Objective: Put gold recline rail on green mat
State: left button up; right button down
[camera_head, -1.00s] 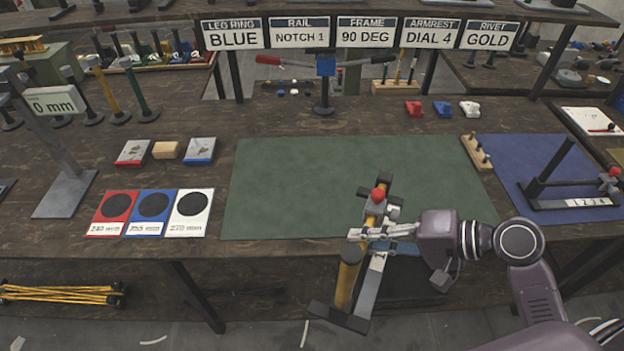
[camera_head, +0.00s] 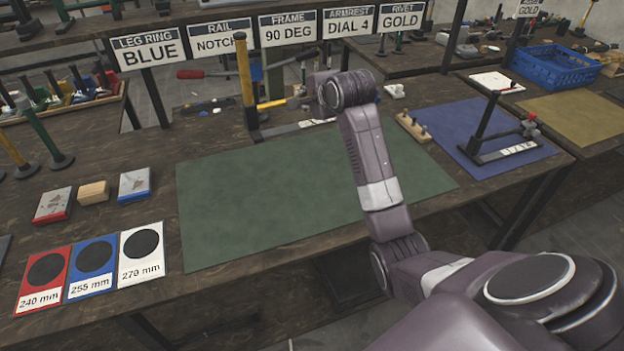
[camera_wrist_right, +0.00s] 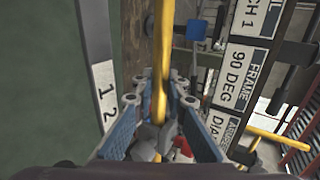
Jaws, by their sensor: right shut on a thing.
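The gold recline rail has a yellow post (camera_head: 246,80) standing roughly upright and a dark base with a pale numbered strip. My right gripper is shut on its yellow tube, seen between the blue-padded fingers (camera_wrist_right: 152,118) in the right wrist view. The green mat (camera_head: 260,205) lies flat on the bench, with its surface bare. In the head view the rail appears at the mat's back edge; I cannot tell whether it touches the bench. My right arm hides the gripper there. My left gripper is out of view.
Behind the rail is a row of signs (camera_head: 285,30). Blocks (camera_head: 93,192) and size cards (camera_head: 95,258) lie left of the mat. A wooden peg block (camera_head: 413,128) and a blue mat (camera_head: 470,120) with another dark rail (camera_head: 500,130) are to the right.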

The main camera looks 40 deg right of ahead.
jog(key=shift+w+d+r, duration=0.2)
jog(key=shift+d+r, duration=0.05)
jog(key=shift+r, duration=0.05)
jog(key=shift+d+f+m+h, duration=0.1)
jog(key=shift+f+m+h, duration=0.2)
jog(key=shift+h, duration=0.1)
notch_tip(320, 180, down, 19)
jog(key=shift+p, duration=0.45)
jog(key=c, duration=2.3)
grip_release()
jog(key=shift+f, duration=0.2)
jog(key=o, duration=0.4)
jog(key=shift+c, duration=0.2)
jog(key=shift+r, duration=0.1)
jog(key=shift+s, duration=0.15)
